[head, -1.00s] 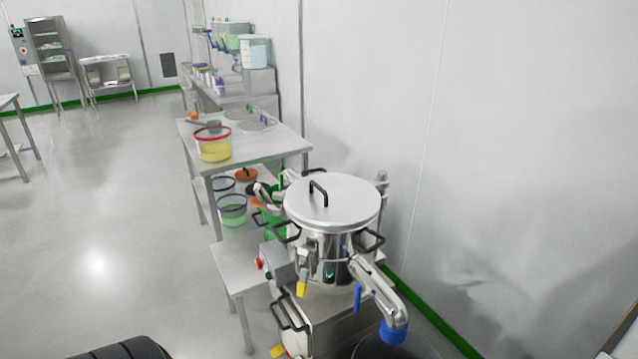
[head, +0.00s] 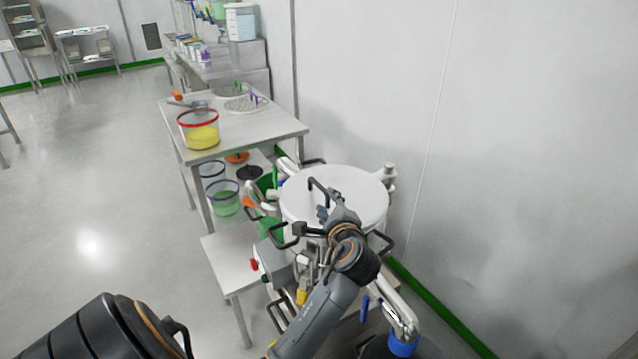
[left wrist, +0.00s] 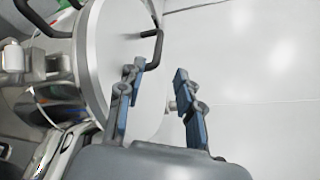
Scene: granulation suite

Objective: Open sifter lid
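The sifter is a steel drum with a round, pale lid (head: 355,190) that lies flat on top and looks closed. A black bar handle (head: 318,188) stands up from the lid; it also shows in the left wrist view (left wrist: 158,48). My left gripper (head: 328,212) reaches over the lid, close to the handle. In the left wrist view, its two blue-padded fingers (left wrist: 158,76) are spread apart with nothing clamped between them. One finger overlaps the handle's end; I cannot tell whether they touch. My right gripper is out of view.
Black side handles (head: 284,238) stick out from the drum. A steel table (head: 255,135) beyond the sifter holds a red-rimmed tub of yellow material (head: 200,138). A wall stands close on the right. A pipe with a blue end (head: 404,345) is in front. Open floor lies left.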

